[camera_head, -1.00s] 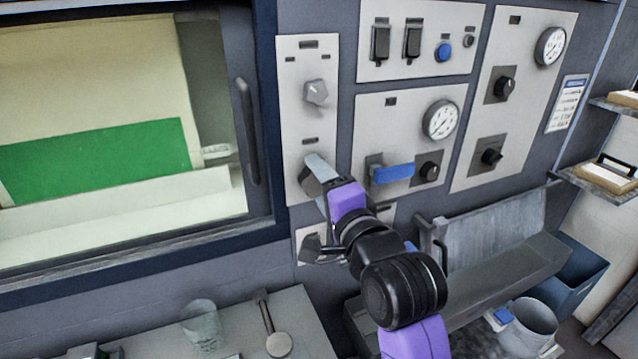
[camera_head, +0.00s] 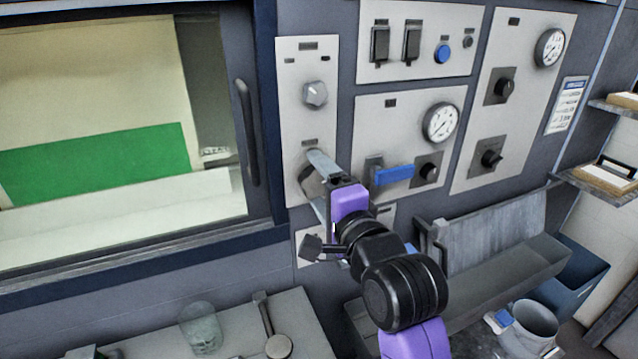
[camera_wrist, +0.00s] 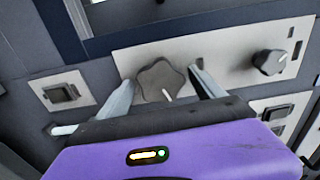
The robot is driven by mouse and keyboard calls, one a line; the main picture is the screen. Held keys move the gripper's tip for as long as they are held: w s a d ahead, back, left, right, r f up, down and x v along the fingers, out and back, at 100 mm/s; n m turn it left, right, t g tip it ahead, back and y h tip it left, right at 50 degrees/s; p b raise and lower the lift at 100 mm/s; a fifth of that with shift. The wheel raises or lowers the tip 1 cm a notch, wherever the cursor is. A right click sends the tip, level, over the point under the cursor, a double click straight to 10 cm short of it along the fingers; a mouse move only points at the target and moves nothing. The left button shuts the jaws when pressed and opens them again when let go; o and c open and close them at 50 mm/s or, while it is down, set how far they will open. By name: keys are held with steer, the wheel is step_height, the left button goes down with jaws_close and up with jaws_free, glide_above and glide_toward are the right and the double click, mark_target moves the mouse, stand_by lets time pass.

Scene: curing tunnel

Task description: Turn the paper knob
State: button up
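A dark lobed knob (camera_wrist: 158,80) with a white pointer mark sits on a pale panel (camera_wrist: 225,45) in the wrist view. In the head view this lower knob (camera_head: 309,181) is partly hidden by my fingers. A grey knob (camera_head: 315,94) with a white mark sits above it on the same panel, and it also shows at right in the wrist view (camera_wrist: 268,62). I see no readable label naming either one. My gripper (camera_head: 314,180) is open, with one finger on each side of the lobed knob (camera_wrist: 162,77). I cannot tell whether the fingers touch it.
A blue-handled lever (camera_head: 394,175) and a gauge (camera_head: 441,122) are to the right. A window door with a vertical handle (camera_head: 247,130) is to the left. A small switch plate (camera_wrist: 62,91) lies below the knob panel. A glass (camera_head: 200,327) stands on the counter below.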

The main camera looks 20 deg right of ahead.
steer(key=shift+s, duration=0.15)
steer(key=s+b, duration=0.1)
steer(key=s, duration=0.6)
steer(key=shift+s+b, duration=0.3)
